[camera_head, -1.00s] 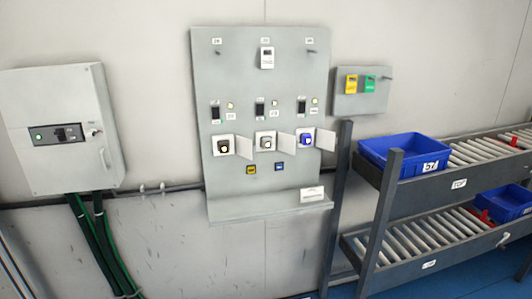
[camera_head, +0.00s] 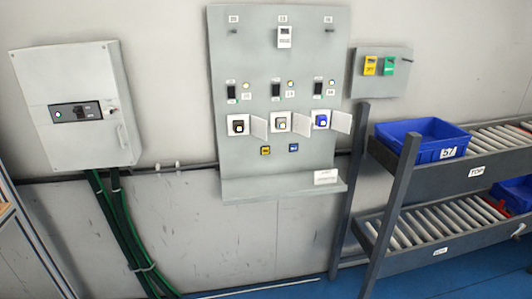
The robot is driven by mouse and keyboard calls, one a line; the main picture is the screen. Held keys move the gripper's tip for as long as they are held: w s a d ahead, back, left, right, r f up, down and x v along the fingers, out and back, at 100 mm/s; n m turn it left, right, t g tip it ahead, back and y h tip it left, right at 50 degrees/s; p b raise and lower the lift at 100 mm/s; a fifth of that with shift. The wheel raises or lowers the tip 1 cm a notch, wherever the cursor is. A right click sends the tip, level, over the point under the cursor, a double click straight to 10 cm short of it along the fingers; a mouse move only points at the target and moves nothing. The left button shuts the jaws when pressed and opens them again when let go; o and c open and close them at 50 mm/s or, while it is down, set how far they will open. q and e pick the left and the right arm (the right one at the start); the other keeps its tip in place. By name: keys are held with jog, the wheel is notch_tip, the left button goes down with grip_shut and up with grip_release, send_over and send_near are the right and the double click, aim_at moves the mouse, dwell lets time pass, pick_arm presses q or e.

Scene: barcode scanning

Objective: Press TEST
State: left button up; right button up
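A grey wall panel (camera_head: 215,90) stands ahead with three rows of fittings. Near its lower edge are a small yellow button or label (camera_head: 265,151) and a small blue one (camera_head: 293,147). Their lettering is too small to read, so I cannot tell which is TEST. Above them are three white boxes with open flaps, holding a dark device (camera_head: 238,126), a pale device (camera_head: 279,124) and a blue device (camera_head: 321,121). Three dark switches with small round lamps sit above these. A white tag (camera_head: 284,37) hangs at top centre. Neither of my grippers is in view.
A grey cabinet (camera_head: 85,80) with a green lamp and thick green cables (camera_head: 125,230) is at left. A small board (camera_head: 361,91) holds yellow and green tags. A roller rack (camera_head: 440,180) with blue bins (camera_head: 424,140) stands at right. Floor before the panel looks clear.

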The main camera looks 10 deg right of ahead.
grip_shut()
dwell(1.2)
